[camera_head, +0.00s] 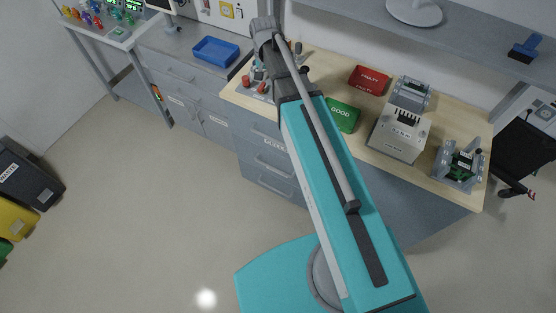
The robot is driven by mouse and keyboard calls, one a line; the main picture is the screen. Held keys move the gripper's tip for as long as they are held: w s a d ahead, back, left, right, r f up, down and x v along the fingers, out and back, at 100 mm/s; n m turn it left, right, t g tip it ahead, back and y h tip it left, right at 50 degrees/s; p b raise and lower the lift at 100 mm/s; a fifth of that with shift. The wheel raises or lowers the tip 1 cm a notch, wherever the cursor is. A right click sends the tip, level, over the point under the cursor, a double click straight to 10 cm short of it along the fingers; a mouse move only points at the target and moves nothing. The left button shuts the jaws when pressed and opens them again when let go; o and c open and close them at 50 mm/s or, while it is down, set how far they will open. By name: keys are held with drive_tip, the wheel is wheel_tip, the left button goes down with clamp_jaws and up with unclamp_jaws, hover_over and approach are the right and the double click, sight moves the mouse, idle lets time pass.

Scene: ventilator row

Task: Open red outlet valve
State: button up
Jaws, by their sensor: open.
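A small fixture with red parts (258,86) stands on the left end of the wooden bench top, partly behind my arm. It is too small to tell which red part is the outlet valve or how its handle is turned. My gripper (291,77) is at the dark end of my arm, above the bench just right of this fixture. It is open; its fingers are hard to make out against the dark wrist. I cannot tell any contact with the fixture.
On the wooden bench (462,197) are a red box (369,80), a green GOOD box (343,115), a grey machine (398,135) and a clear-sided fixture (459,165). A blue tray (215,51) lies on the grey counter. Bins (30,172) stand far left.

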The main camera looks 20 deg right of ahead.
drive_tip(key=s+f+n+b, duration=0.4)
drive_tip(key=s+f+b, duration=0.1)
drive_tip(key=s, duration=0.6)
drive_tip(key=s+f+b, duration=0.2)
drive_tip(key=f+b, duration=1)
drive_tip(key=s+f+b, duration=0.2)
drive_tip(key=f+b, duration=1.1)
drive_tip(key=shift+n, duration=0.4)
drive_tip(key=shift+s+a+f, duration=0.1)
idle(0.3)
wheel_tip(320, 180, up, 14)
drive_tip(key=s+p, duration=0.1)
drive_tip(key=p, duration=1.3)
drive_tip(key=shift+r, duration=0.25)
